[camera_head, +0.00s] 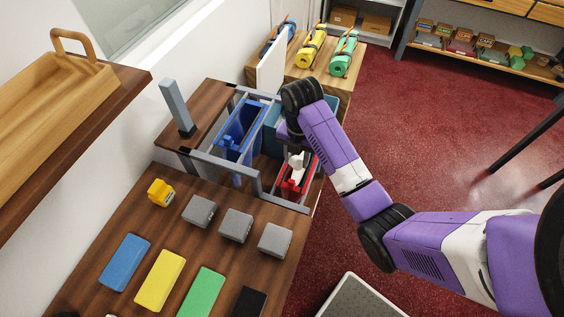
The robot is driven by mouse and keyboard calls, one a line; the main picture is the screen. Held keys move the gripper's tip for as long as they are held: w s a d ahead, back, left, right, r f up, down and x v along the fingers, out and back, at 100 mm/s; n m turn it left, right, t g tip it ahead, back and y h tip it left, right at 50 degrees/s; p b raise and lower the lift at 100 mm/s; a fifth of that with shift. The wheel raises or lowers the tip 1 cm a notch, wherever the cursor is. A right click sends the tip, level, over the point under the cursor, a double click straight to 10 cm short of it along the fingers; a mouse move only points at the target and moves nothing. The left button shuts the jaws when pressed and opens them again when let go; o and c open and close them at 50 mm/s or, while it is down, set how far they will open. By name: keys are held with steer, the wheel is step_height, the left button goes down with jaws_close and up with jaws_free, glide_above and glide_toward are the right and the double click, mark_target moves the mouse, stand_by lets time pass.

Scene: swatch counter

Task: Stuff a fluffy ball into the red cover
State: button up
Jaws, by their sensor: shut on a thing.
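The red cover (284,188) hangs open in the right part of a grey frame, at the counter's far right. My gripper (294,146) points down right above it. It is shut on a small white lump (297,160), which looks like the fluffy ball. The lump is at the mouth of the red cover, between its red edges; how deep it sits I cannot tell. My wrist hides part of the fingers and the cover's far side.
A blue cover (238,136) hangs in the frame (222,164) to the left. A teal bin (271,128) stands behind, partly hidden. A grey post (176,106) stands at left. Grey blocks (236,225), coloured slabs (160,280) and a yellow item (160,192) lie in front.

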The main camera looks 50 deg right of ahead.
steer(key=shift+f+b, duration=2.7)
steer(key=shift+f, duration=0.25)
steer(key=shift+f, duration=0.15)
steer(key=o, duration=1.4)
step_height(320, 180, up, 4)
steer(key=p, duration=0.5)
steer(key=shift+r, duration=1.05)
